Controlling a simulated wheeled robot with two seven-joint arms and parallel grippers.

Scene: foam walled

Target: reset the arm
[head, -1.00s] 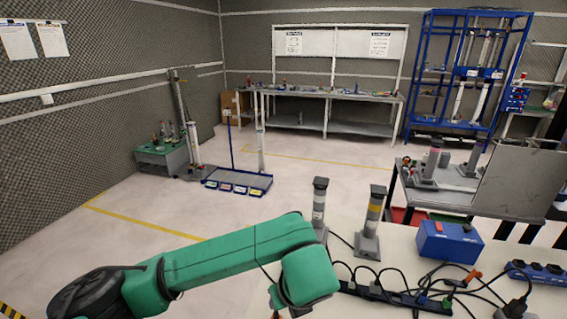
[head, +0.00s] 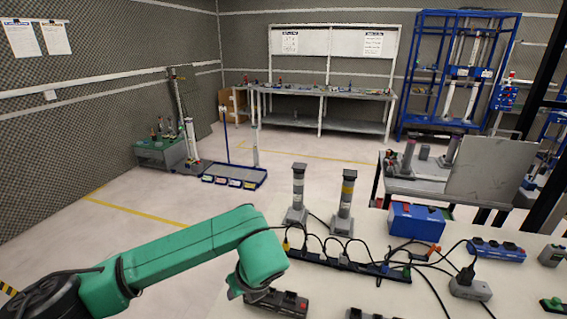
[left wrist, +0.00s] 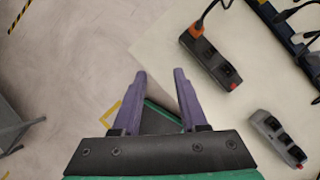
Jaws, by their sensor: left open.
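My left arm (head: 180,248) is green and comes in from the lower left in the head view. It is bent at the elbow, and its forearm points down beside the near left edge of the table. In the left wrist view my left gripper (left wrist: 160,72) has two purple fingers, spread apart with nothing between them. The fingers are over the pale floor beside the table's corner. My right gripper is in neither view.
The white table (head: 440,270) holds a black power strip (head: 340,262), a blue box (head: 415,221) and two grey posts (head: 298,195) (head: 345,205). A dark socket block (head: 278,301) lies close to my forearm; it also shows in the left wrist view (left wrist: 208,58). Open floor lies left.

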